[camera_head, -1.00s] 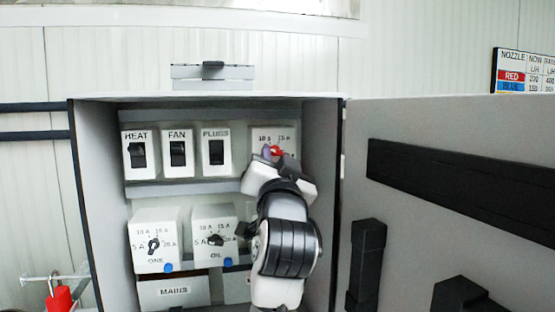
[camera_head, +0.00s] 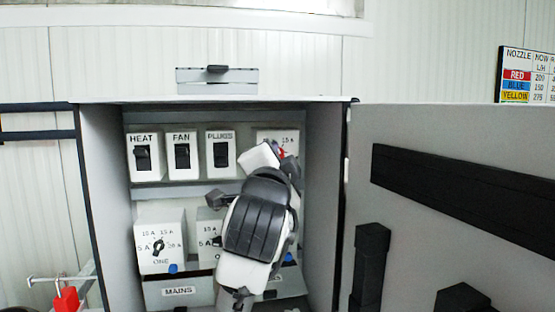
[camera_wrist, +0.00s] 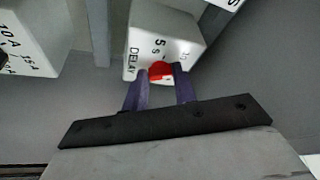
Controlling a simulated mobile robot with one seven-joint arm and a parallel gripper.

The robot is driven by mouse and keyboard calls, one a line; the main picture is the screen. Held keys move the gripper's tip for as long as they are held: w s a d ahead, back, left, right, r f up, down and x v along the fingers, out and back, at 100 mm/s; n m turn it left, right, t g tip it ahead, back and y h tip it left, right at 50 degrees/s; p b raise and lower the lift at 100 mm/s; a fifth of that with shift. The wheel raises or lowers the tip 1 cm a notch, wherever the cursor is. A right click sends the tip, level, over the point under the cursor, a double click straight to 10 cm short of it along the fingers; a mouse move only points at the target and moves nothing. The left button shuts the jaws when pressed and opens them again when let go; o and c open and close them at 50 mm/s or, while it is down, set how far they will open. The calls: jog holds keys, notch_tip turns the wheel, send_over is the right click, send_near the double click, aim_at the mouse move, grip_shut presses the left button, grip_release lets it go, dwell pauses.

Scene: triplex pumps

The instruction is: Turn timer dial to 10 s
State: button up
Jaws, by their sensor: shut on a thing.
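The timer dial is a red knob (camera_wrist: 160,71) on a white box (camera_wrist: 166,38) marked DELAY in the wrist view. A 5 s mark stands above the knob in that view, and another mark to its right is too small to read surely. In the head view the box (camera_head: 275,138) is at the upper right inside the cabinet, with a bit of the red knob (camera_head: 281,153) showing. My gripper (camera_wrist: 161,76) has its two purple fingers on either side of the knob and is shut on it. My arm hides the lower part of the box in the head view.
HEAT (camera_head: 144,157), FAN (camera_head: 182,156) and PLUGS (camera_head: 221,155) switch boxes stand left of the timer. Below are rotary-switch boxes, one marked ONE (camera_head: 160,240), and a MAINS box (camera_head: 179,291). The open cabinet door (camera_head: 440,170) is at the right. The cabinet's right wall (camera_head: 322,210) is close to my arm.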

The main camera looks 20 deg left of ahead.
dwell(0.4)
jog(key=o, duration=1)
jog(key=shift+s, duration=0.1)
jog(key=b+v, duration=0.1)
jog(key=v, duration=1.2)
jog(key=shift+s+d+b, duration=0.2)
jog(key=shift+s+b, duration=0.1)
jog(key=shift+b, duration=0.05)
jog(key=shift+f, duration=0.1)
